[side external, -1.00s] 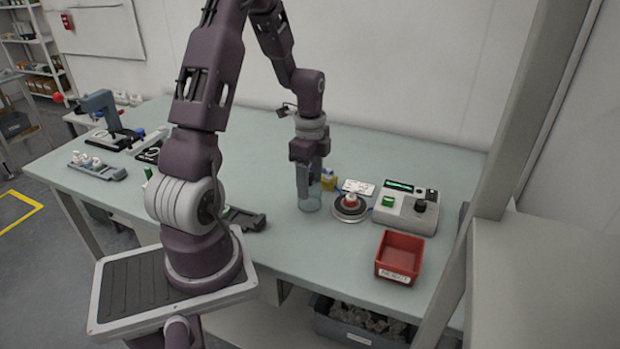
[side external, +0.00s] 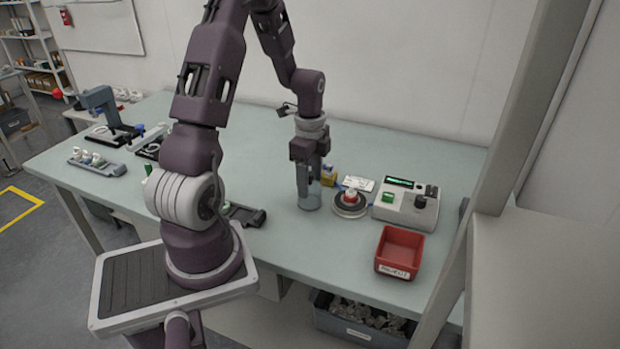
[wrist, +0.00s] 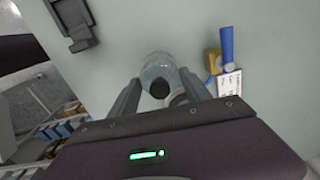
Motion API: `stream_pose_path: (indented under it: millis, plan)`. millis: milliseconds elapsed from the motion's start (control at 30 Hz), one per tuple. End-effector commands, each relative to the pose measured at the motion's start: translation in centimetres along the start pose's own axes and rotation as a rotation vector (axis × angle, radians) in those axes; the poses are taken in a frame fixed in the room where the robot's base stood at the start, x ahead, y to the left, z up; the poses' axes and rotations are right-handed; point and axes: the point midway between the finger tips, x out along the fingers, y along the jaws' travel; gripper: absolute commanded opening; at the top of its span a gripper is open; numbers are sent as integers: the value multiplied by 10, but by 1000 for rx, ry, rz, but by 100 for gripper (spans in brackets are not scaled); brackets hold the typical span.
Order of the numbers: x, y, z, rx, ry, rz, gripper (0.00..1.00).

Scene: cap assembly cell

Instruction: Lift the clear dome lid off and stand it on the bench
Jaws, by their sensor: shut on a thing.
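The clear dome lid (side external: 309,200) is at the middle of the bench, left of the round grey stand (side external: 349,211). My gripper (side external: 308,184) points straight down over it and is shut on it. In the wrist view the lid (wrist: 157,66) shows as a clear round shape with a dark knob (wrist: 159,88), between the two fingers. The lid looks upright, with its lower rim at or very near the bench top; I cannot tell if it touches. The stand is uncovered and bears a small white and red part (side external: 351,195).
A control box (side external: 406,207) stands right of the stand, and a red bin (side external: 399,252) is in front of it. A small yellow item (side external: 329,177) and a white card (side external: 360,184) lie close behind the lid. A dark fixture (side external: 244,215) lies to the left. Bench in front is clear.

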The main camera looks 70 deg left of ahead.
Motion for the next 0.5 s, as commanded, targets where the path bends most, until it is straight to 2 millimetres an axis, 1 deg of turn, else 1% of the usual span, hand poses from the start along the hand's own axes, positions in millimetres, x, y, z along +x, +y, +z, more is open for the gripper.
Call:
stream_pose_path:
  millis: [333,367,400,467,500]
  plan:
    - [3,0,0,0,0,0,9]
    - [3,0,0,0,0,0,58]
    - [3,0,0,0,0,0,66]
    - [3,0,0,0,0,0,77]
    - [3,0,0,0,0,0,81]
